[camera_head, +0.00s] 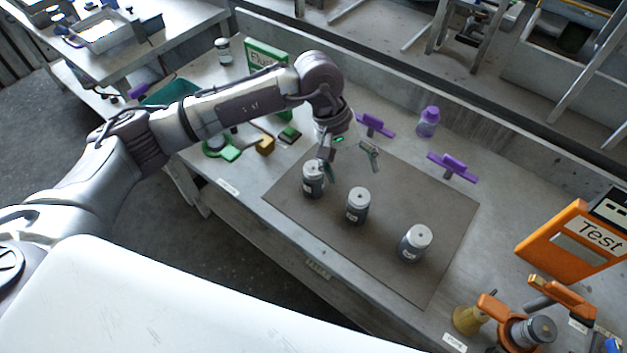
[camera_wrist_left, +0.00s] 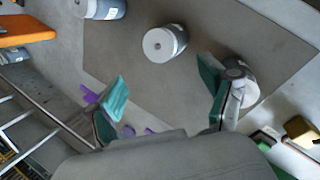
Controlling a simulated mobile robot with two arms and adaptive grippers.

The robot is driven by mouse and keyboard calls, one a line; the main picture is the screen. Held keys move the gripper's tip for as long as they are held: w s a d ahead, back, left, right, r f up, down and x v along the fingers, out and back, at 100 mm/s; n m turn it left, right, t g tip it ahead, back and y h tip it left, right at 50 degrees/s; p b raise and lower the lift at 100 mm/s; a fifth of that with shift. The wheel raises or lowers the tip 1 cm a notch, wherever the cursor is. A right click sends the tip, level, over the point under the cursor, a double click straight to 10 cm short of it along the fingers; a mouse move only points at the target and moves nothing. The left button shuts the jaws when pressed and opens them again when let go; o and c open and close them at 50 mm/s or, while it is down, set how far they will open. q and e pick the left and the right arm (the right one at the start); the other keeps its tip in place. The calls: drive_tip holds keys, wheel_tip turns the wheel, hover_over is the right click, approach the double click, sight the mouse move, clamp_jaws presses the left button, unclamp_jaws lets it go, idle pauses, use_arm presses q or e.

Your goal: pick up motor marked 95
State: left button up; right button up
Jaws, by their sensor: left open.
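Three grey cylindrical motors with pale tops stand upright on the dark mat (camera_head: 440,205) in the head view: left (camera_head: 313,188), middle (camera_head: 357,212) and right (camera_head: 412,248). Their labels are too small to read, so I cannot tell which is marked 95. My left gripper (camera_head: 348,161) is open and empty, above the mat near the left motor. One finger overlaps the left motor's top in the picture. In the left wrist view, that finger partly covers the left motor (camera_wrist_left: 250,92). The middle motor (camera_wrist_left: 165,43) lies beyond the open fingers (camera_wrist_left: 163,98). My right gripper is out of view.
Purple holders (camera_head: 375,124) (camera_head: 453,166) and a purple bottle (camera_head: 428,122) stand behind the mat. An orange Test device (camera_head: 565,245) and an orange fixture (camera_head: 510,325) are at the right. Green and yellow parts (camera_head: 264,145) lie left of the mat.

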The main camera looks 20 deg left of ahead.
sight(313, 165)
use_arm(q)
drive_tip(key=w+a+y, duration=0.1)
drive_tip(key=a, duration=0.2)
drive_tip(key=w+a+y, duration=0.1)
drive_tip(key=a+y, duration=0.1)
drive_tip(key=a, duration=0.1)
drive_tip(key=w+a+m+y, duration=0.1)
drive_tip(key=a, duration=0.2)
drive_tip(key=shift+r+t, duration=0.3)
wheel_tip(313, 165, down, 7)
drive_tip(key=shift+p, duration=0.95)
drive_tip(key=shift+f, duration=0.6)
drive_tip(key=shift+s+f+p, duration=0.15)
drive_tip(key=shift+f+p, duration=0.15)
drive_tip(key=shift+p, duration=0.15)
drive_tip(key=f, duration=0.1)
drive_tip(key=f+p, duration=0.1)
drive_tip(key=f, duration=0.1)
drive_tip(key=shift+s+d+f+p, duration=0.15)
drive_tip(key=shift+s+f+p, duration=0.05)
drive_tip(key=shift+f+p, duration=0.1)
drive_tip(key=shift+f, duration=0.5)
drive_tip(key=shift+c, duration=0.2)
drive_tip(key=c, duration=1.3)
drive_tip(key=shift+r, duration=0.1)
drive_tip(key=shift+c, duration=1)
